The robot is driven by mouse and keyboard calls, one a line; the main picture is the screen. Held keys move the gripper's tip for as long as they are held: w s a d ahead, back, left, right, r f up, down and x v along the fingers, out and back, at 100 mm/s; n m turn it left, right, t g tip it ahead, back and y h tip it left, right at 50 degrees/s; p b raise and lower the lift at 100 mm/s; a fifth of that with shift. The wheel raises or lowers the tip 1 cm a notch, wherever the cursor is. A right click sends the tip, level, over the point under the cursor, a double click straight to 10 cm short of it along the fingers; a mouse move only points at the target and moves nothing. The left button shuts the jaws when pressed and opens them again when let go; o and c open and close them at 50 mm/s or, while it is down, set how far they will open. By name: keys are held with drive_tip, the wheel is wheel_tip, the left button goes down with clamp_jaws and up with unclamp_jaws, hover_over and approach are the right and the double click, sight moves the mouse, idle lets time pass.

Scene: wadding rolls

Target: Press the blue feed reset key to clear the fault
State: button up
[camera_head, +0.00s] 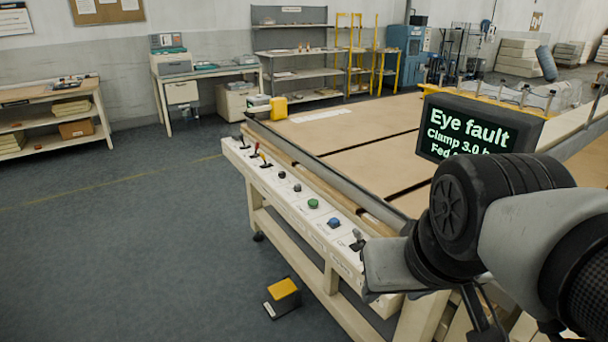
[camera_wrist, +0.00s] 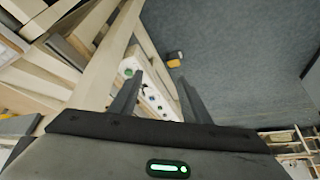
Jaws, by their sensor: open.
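The blue key (camera_head: 334,223) sits on the white control strip (camera_head: 300,207) along the table's near edge, between a green button (camera_head: 313,203) and a small grey-topped lever (camera_head: 357,240). My gripper's fingers show in the wrist view (camera_wrist: 160,80), spread apart with nothing between them. Part of the control strip shows beyond and between the fingers; I cannot pick out the blue key for sure there. In the head view the gripper end is right of and nearer than the key, its fingertips not clearly seen. A dark screen (camera_head: 470,130) reads "Eye fault"; its lower lines are partly hidden by my arm.
The large table (camera_head: 345,135) has tan panels. A yellow-topped foot pedal (camera_head: 283,290) lies on the floor below the strip; it also shows in the wrist view (camera_wrist: 174,60). The floor at left is clear.

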drive_tip(key=shift+f, duration=0.4)
clamp_jaws()
idle(1.6)
